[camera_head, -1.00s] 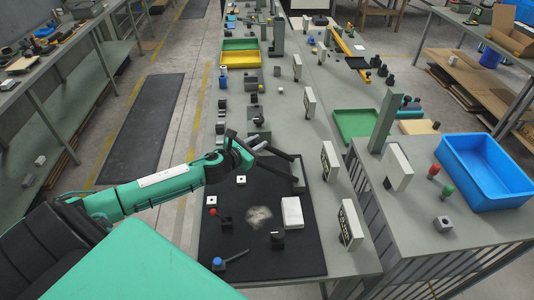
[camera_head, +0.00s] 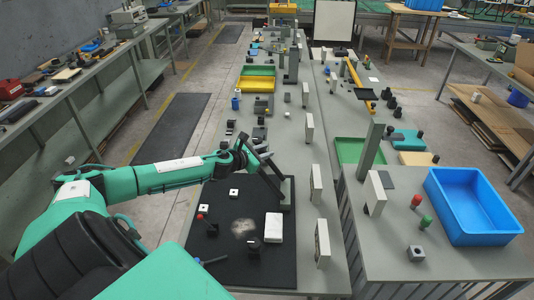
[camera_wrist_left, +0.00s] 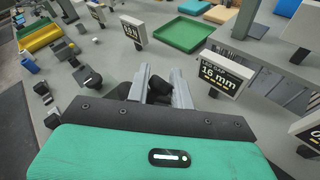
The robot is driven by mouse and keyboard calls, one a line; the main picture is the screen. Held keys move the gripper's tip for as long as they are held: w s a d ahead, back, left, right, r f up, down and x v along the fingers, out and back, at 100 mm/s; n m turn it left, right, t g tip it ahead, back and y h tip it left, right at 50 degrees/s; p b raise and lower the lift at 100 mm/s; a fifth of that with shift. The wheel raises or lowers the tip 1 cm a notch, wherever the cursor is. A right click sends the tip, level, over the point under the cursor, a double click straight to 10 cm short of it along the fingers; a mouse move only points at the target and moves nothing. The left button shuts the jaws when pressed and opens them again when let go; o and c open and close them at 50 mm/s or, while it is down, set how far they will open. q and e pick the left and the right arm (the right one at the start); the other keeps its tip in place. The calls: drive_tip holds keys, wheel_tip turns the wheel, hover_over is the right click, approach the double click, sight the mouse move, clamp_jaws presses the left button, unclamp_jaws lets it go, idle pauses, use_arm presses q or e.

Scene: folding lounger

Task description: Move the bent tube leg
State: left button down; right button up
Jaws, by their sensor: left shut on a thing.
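My left gripper (camera_head: 262,156) is at the back right of the black mat. In the left wrist view its two grey fingers (camera_wrist_left: 161,86) are shut on a dark piece (camera_wrist_left: 158,92), which appears to be the bent tube leg. In the head view a dark tube (camera_head: 272,166) slopes down right from the gripper toward a grey upright block (camera_head: 287,191) at the mat's edge. I cannot tell whether the tube touches the block. The gripper hides much of the leg, so its bend is unclear. My right gripper is not in view.
The black mat (camera_head: 222,262) holds a white block (camera_head: 274,227), a red-topped peg (camera_head: 201,217) and small parts. Sign plates (camera_head: 316,182) stand along the bench's right side. A blue bin (camera_head: 485,238) is on the right table. Green and yellow trays (camera_head: 257,85) lie farther back.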

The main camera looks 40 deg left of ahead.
use_arm(q)
drive_tip(key=c, duration=1.3)
unclamp_jaws()
drive_tip(key=shift+a, duration=0.1)
drive_tip(key=shift+o, duration=0.2)
drive_tip(key=shift+s, duration=0.1)
use_arm(e)
drive_tip(key=shift+d, duration=0.35)
use_arm(q)
drive_tip(key=shift+f, duration=0.1)
use_arm(e)
drive_tip(key=shift+d, duration=0.1)
